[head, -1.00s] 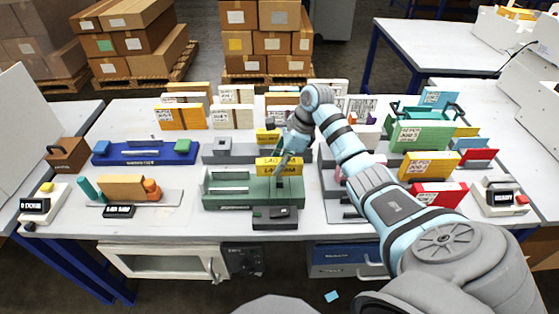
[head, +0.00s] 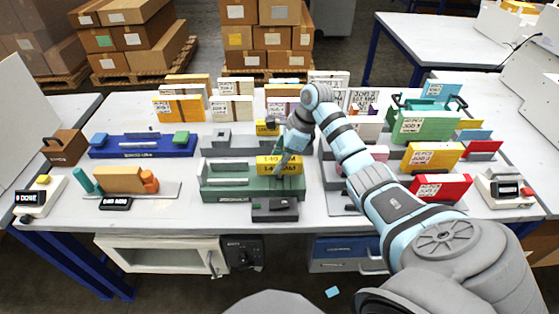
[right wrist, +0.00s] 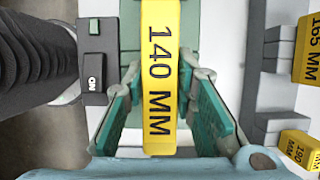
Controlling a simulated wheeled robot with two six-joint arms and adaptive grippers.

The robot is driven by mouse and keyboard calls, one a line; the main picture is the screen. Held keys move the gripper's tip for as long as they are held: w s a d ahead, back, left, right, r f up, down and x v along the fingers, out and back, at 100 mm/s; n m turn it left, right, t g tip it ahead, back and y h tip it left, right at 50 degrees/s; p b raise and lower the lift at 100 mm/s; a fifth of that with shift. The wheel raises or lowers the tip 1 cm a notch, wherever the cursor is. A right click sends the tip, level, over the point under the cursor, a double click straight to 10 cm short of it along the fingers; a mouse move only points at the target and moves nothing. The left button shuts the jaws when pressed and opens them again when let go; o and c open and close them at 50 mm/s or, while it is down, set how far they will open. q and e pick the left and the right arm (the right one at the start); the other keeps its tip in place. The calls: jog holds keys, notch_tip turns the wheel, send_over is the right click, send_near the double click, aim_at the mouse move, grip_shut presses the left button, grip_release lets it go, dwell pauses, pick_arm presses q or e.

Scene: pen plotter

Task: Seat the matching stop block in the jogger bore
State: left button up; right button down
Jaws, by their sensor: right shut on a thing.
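My right gripper (head: 287,150) is shut on a yellow stop block (head: 280,166) and holds it over the right part of the green jogger (head: 225,187). In the right wrist view, the teal fingers of my right gripper (right wrist: 163,85) stand on both sides of the yellow stop block (right wrist: 158,60), which reads "140 MM". The jogger (right wrist: 130,40) is partly visible under the block there. The jogger bore is hidden by the block and fingers. I cannot tell whether the block touches the jogger. My left gripper is not in view.
A dark switch box (head: 274,209) sits at the jogger's front. A blue bar station (head: 145,147) stands left; paper stacks (head: 431,155) crowd the right.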

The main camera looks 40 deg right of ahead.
jog(key=shift+f+b, duration=0.9)
jog(key=shift+f, duration=0.25)
jog(key=c, duration=1.2)
grip_release()
jog(key=shift+c, duration=0.2)
jog(key=shift+r, duration=0.1)
jog(key=v, duration=1.2)
jog(key=shift+s, duration=0.1)
